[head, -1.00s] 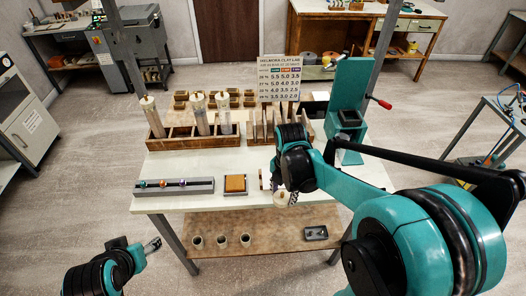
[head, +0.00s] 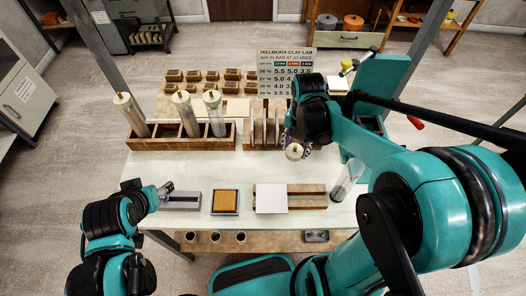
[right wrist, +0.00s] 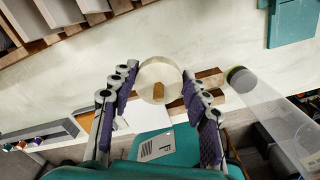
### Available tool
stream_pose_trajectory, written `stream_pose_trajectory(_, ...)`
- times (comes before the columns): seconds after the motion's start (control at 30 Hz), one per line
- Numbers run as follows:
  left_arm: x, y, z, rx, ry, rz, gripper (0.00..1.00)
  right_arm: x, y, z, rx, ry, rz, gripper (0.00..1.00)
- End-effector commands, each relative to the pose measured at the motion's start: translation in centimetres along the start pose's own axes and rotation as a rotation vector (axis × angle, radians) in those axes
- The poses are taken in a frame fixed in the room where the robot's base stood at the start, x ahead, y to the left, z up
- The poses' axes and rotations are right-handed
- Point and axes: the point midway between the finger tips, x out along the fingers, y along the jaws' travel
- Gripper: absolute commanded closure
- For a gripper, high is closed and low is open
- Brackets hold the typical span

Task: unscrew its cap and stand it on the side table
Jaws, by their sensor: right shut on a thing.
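My right gripper (head: 296,147) is shut on a pale round cap (head: 294,153) with a brown knob, held above the table. In the right wrist view the cap (right wrist: 158,80) sits between both fingertips, with no tube seen under it. A clear tube (head: 347,181) stands on the table's right part, apart from the gripper; it also shows in the right wrist view (right wrist: 279,118), with a dark plug at its lower end. My left gripper (head: 165,189) is near the table's front left edge; its jaws are too small to read. I cannot make out the side table.
A wooden rack (head: 158,144) holds several capped tubes at the left. A white sheet (head: 271,198) lies over a wooden board. A brown block (head: 225,201) sits in a tray beside it. A teal press (head: 382,78) stands at the right. The table (head: 215,170) is bare in the middle.

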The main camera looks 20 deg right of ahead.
Motion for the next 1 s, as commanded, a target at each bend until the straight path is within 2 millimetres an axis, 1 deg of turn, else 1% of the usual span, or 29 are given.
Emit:
stream_pose_trajectory(0.17,0.9,0.0,0.7,0.000,0.000,0.000,0.39,2.2,3.1,-1.1,-0.008,0.000,0.000,0.88)
stream_pose_trajectory(0.3,1.7,0.0,1.2,0.000,0.000,0.000,0.39,4.4,6.4,-2.3,-0.007,0.000,0.000,0.88)
stream_pose_trajectory(0.4,2.1,0.0,1.5,0.000,0.000,0.000,0.39,5.6,8.3,-3.0,-0.006,0.000,0.000,0.88)
stream_pose_trajectory(0.5,2.4,0.0,1.7,0.000,0.000,0.000,0.39,6.5,9.7,-3.5,-0.004,0.000,0.000,0.88)
stream_pose_trajectory(0.6,2.5,0.0,1.8,0.000,0.000,0.000,0.39,6.9,10.5,-3.8,-0.002,0.000,0.000,0.88)
stream_pose_trajectory(0.73,2.7,0.0,1.9,0.000,0.000,0.000,0.39,7.6,10.7,-3.9,0.000,0.000,0.000,0.88)
stream_pose_trajectory(0.9,3.6,0.0,2.6,0.000,0.000,0.000,0.39,10.2,10.7,-3.8,0.000,0.000,0.000,0.88)
stream_pose_trajectory(1.0,3.8,0.0,2.7,0.000,0.000,0.000,0.39,11.1,10.6,-3.8,0.000,0.000,0.000,0.88)
